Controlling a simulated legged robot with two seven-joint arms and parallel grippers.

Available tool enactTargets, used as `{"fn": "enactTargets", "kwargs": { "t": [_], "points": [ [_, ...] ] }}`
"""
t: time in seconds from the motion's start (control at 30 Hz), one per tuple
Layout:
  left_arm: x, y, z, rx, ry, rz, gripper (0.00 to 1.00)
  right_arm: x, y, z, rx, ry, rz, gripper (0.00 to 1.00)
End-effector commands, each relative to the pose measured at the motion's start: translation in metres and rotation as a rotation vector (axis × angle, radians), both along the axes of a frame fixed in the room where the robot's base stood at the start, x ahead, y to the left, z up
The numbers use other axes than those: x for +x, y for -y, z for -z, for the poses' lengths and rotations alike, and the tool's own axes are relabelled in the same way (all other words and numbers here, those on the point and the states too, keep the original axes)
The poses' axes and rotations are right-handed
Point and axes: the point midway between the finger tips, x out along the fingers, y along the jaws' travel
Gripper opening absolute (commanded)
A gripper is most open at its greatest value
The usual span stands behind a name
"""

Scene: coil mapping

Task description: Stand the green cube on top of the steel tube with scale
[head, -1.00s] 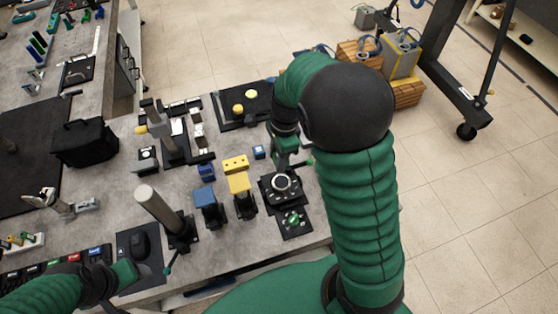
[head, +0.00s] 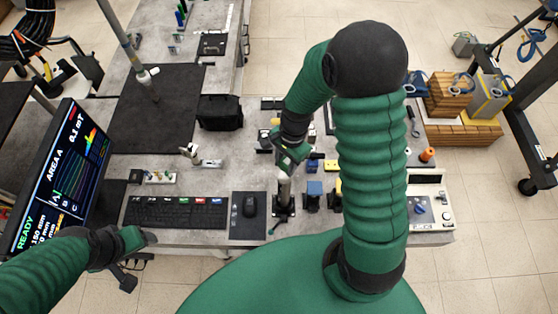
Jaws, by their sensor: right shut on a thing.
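The steel tube (head: 284,190) stands upright on a black base near the table's front edge, left of the blue-topped stand. No scale marks can be read on it at this size. My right gripper (head: 291,160) is over the tube's top end and is shut on a small green thing, apparently the green cube, mostly hidden between the fingers. I cannot tell whether the cube touches the tube. My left gripper (head: 143,238) is at the lower left, in front of the keyboard; its opening cannot be made out.
A black mouse (head: 250,207) on a dark pad and a keyboard (head: 175,212) lie left of the tube. A blue-topped stand (head: 314,189) stands close on its right. A monitor (head: 60,180) stands at the left; a black bag (head: 220,113) lies behind.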

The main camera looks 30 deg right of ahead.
Motion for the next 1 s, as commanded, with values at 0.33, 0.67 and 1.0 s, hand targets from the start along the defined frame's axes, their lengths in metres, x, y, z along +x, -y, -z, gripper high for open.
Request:
{"fn": "enactTargets", "kwargs": {
  "t": [0.33,0.67,1.0],
  "points": [
    [0.0,0.0,0.042,0.0,0.0,0.0,0.67,0.001,-0.014,0.041,-0.012,-0.001,-0.004,0.0],
    [0.0,0.0,0.055,0.0,0.0,-0.001,0.67,0.001,-0.009,0.055,-0.008,0.0,0.0,0.0],
    [0.0,0.0,0.054,0.0,0.0,0.0,0.67,0.001,-0.008,0.055,-0.007,0.0,0.0,0.0]
  ]
}}
